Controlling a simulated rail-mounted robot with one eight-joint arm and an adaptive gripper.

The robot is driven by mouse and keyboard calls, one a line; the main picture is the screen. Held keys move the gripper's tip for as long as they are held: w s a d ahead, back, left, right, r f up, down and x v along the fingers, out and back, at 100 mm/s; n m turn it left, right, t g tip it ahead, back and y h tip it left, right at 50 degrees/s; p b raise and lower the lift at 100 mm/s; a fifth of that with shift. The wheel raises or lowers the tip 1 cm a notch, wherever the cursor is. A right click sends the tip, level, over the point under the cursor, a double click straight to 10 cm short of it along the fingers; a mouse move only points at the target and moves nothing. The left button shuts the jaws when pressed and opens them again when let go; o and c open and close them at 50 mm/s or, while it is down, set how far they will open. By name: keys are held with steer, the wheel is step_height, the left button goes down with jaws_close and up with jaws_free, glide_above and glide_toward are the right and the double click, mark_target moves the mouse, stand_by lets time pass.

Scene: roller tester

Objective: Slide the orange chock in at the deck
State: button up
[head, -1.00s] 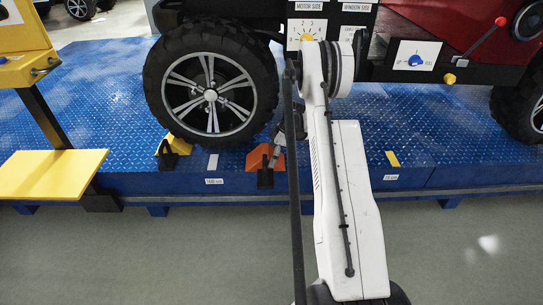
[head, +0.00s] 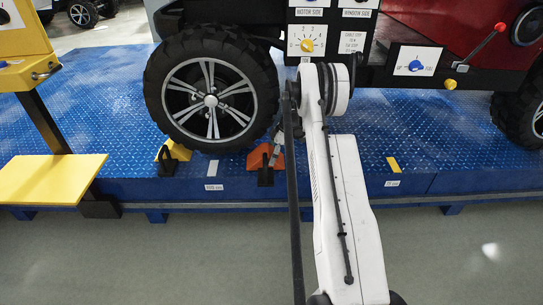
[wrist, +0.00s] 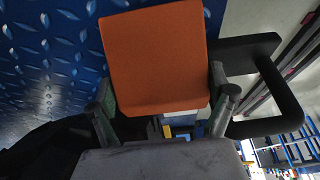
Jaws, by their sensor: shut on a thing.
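The orange chock (head: 257,156) is at the front edge of the blue deck, just right of the lower part of the large front wheel (head: 212,98). Its black handle (head: 265,175) faces the front. My gripper (head: 277,148) is at the chock's right side, partly hidden by my arm. In the wrist view the orange chock (wrist: 155,58) fills the upper middle, above the blue deck plate (wrist: 45,50). My gripper's fingers (wrist: 163,108) lie on either side of the chock's near end and are shut on it. The black handle (wrist: 272,98) sticks out right. Whether the chock touches the tyre is unclear.
A yellow chock (head: 178,152) with a black handle sits left of the wheel. A yellow step (head: 50,181) stands at far left. Control panels (head: 415,60) are behind.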

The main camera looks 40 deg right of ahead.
steer(key=shift+f, duration=0.2)
stand_by(0.6)
steer(key=o, duration=1.5)
steer(key=shift+c, duration=0.2)
steer(key=v, duration=1.2)
steer(key=shift+a+r, duration=0.1)
